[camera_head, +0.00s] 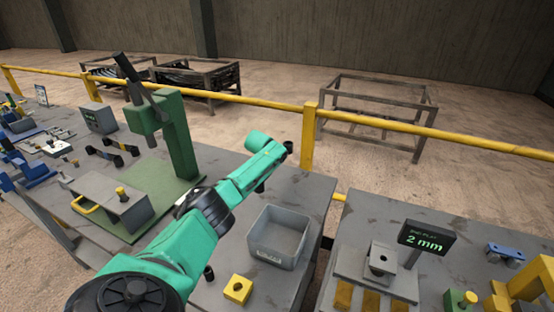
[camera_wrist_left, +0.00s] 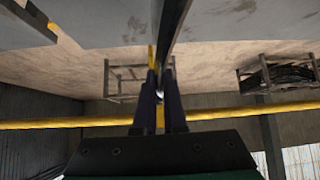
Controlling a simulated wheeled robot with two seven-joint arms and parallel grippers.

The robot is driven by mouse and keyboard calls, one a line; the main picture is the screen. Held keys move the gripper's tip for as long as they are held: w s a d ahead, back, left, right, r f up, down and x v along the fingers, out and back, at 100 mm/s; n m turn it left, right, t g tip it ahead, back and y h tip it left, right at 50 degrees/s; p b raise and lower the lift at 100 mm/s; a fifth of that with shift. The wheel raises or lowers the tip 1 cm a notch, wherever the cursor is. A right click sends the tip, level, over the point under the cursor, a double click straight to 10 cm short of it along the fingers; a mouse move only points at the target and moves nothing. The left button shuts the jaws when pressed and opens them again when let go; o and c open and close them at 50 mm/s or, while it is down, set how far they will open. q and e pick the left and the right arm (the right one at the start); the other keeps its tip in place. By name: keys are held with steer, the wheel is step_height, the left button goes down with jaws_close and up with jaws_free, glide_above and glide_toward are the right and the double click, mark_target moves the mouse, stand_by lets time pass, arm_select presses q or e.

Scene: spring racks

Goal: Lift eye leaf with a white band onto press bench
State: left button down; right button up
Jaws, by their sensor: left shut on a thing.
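My left gripper (camera_wrist_left: 160,76) shows in the left wrist view, its two dark fingers shut on a long, thin dark leaf (camera_wrist_left: 174,22) seen nearly edge-on. I cannot make out a white band or an eye on it. In the head view my left arm reaches over the grey press bench (camera_head: 309,199); its gripper and the leaf are hidden. The green press (camera_head: 178,135) stands on that bench, with its dark lever tilted up and a green base plate below. My right gripper is not in view.
A grey bin (camera_head: 279,237) and a yellow block (camera_head: 237,289) are on the bench near my arm. A yellow rail (camera_head: 309,136) runs behind. Beyond it stand an empty rack (camera_head: 375,88) and a rack of dark leaves (camera_head: 197,79). A "2 mm" display (camera_head: 426,240) is at right.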

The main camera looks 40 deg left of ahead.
arm_select(q)
steer(key=f+b, duration=0.3)
steer(key=f, duration=0.1)
steer(key=f+b, duration=0.7)
steer(key=f, duration=0.1)
steer(key=shift+w+f+b, duration=0.25)
steer(key=shift+b, duration=0.15)
steer(key=shift+f+b, duration=0.35)
steer(key=shift+f, duration=0.05)
